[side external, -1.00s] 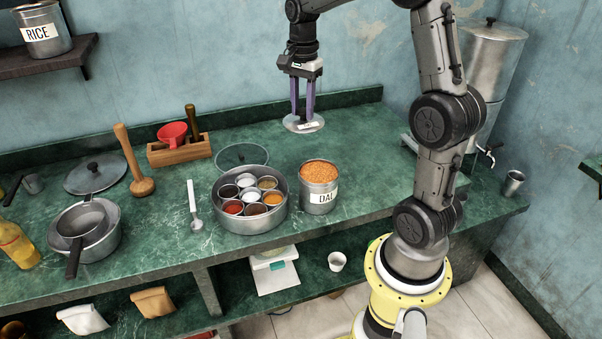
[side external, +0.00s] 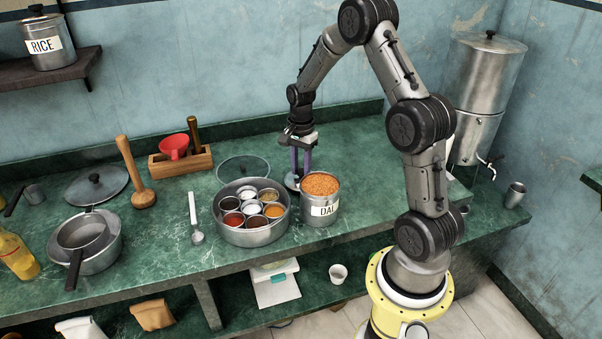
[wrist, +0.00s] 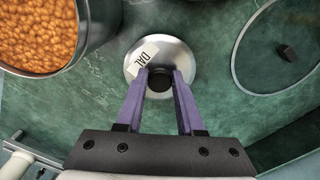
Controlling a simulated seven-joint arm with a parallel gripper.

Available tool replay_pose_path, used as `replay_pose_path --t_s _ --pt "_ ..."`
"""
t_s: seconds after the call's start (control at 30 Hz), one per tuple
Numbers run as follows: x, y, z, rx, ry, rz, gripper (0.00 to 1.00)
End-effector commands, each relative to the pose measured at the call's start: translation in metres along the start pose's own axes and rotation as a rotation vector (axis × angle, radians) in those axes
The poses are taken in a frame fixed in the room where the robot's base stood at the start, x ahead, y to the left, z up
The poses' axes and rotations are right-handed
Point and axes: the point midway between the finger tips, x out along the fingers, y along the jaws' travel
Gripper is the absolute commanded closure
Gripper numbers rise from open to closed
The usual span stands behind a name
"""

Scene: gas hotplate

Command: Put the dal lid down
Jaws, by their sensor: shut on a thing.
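The dal lid, a round metal disc (wrist: 178,55) with a dark knob and a "DAL" label, is under my gripper (wrist: 159,82). The purple fingers are shut on the knob. In the side view my gripper (side external: 302,168) points down behind the dal tin (side external: 321,210), and the lid (side external: 291,182) is partly hidden by the tin. The lid is level, at or just above the green counter; I cannot tell whether it touches. The open dal tin, full of orange lentils, also shows at upper left in the wrist view (wrist: 84,42), apart from the lid.
A round spice box (side external: 252,237) with several cups stands left of the tin. A clear glass lid (side external: 243,168) lies behind it, on the lid's other side in the wrist view (wrist: 283,55). A wooden rack (side external: 181,164) stands farther back. Bare counter (side external: 362,160) lies to the right.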

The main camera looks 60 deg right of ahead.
Motion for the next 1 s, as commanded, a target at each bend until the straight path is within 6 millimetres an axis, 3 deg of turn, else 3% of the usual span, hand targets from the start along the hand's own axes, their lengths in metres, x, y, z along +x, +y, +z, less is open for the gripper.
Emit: replay_pose_path --t_s 0.13,0.57,0.6,0.7,0.73,1.0 --pt "0.015 0.000 0.000 0.000 0.000 0.000 1.00" --pt "0.020 0.000 0.000 0.000 0.000 0.000 1.00" --pt "0.020 0.000 0.000 0.000 0.000 -0.001 0.56" --pt "0.020 0.000 0.000 0.000 0.000 -0.001 0.38" --pt "0.020 0.000 0.000 0.000 0.000 -0.001 0.33" --pt "0.019 0.000 0.000 0.000 0.001 -0.001 0.33"
